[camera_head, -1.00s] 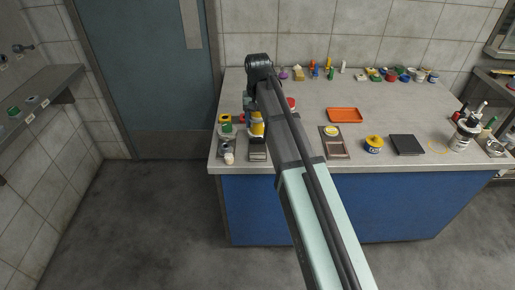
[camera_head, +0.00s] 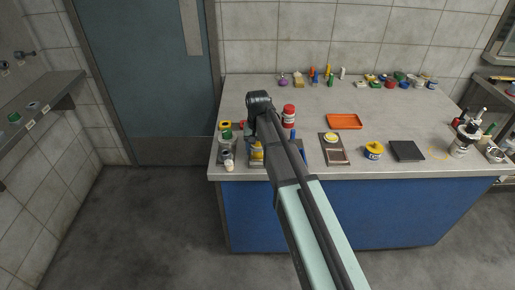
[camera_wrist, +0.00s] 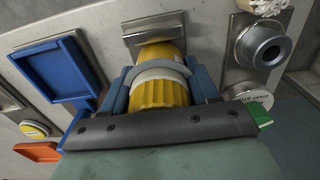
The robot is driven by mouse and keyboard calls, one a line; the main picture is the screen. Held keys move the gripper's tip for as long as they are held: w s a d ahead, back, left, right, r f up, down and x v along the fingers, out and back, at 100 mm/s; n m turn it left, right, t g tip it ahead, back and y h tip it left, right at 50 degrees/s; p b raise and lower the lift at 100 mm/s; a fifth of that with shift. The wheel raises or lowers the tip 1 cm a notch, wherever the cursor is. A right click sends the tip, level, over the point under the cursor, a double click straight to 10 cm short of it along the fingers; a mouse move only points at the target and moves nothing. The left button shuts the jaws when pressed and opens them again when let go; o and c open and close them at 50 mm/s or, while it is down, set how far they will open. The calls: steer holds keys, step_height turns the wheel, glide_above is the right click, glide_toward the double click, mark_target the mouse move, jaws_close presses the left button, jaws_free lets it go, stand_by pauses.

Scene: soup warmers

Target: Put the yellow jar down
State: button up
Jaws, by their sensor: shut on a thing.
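The yellow jar (camera_wrist: 158,95), with a pale grey band round it, sits between the blue fingers of my gripper (camera_wrist: 163,78) in the wrist view. The gripper is shut on it. The far end of the jar overlaps a metal plate (camera_wrist: 153,27) on the counter. I cannot tell whether the two touch. In the head view the yellow jar (camera_head: 257,153) shows at the counter's front left, partly hidden by my arm, which also hides most of the plate there.
A metal unit with a round grey top (camera_wrist: 262,45) stands to the right of the jar in the wrist view, a blue tray (camera_wrist: 55,70) to the left. In the head view a red-lidded jar (camera_head: 289,113) stands behind my arm, and an orange tray (camera_head: 345,122) lies farther right.

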steer(key=shift+f, duration=0.1)
steer(key=o, duration=1.1)
steer(key=shift+o, duration=0.2)
step_height(320, 180, up, 12)
steer(key=shift+r, duration=0.2)
